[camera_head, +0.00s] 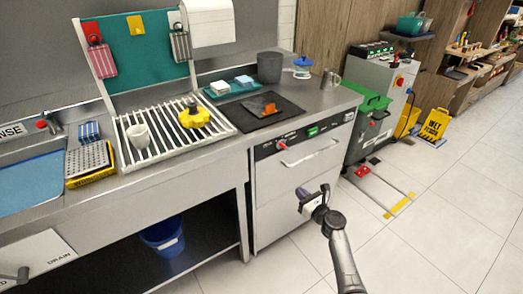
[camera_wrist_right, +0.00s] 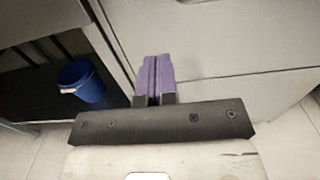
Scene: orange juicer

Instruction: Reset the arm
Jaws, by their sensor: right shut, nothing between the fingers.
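My right gripper (camera_head: 302,192) is in the head view, in front of the steel cabinet (camera_head: 283,215) below the counter, with its arm coming up from the bottom edge. In the right wrist view its two purple fingers (camera_wrist_right: 152,78) lie together with nothing between them, so it is shut and empty. It appears apart from the cabinet front, though the exact gap is hard to tell. My left gripper is not in view.
The counter holds a white slatted rack (camera_head: 143,156), a yellow juicer-like part (camera_head: 194,117), a white cup (camera_head: 139,135) and a dark mat (camera_head: 284,116). A blue bucket (camera_head: 163,236) stands under the counter. Open tiled floor (camera_head: 430,240) lies to the right.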

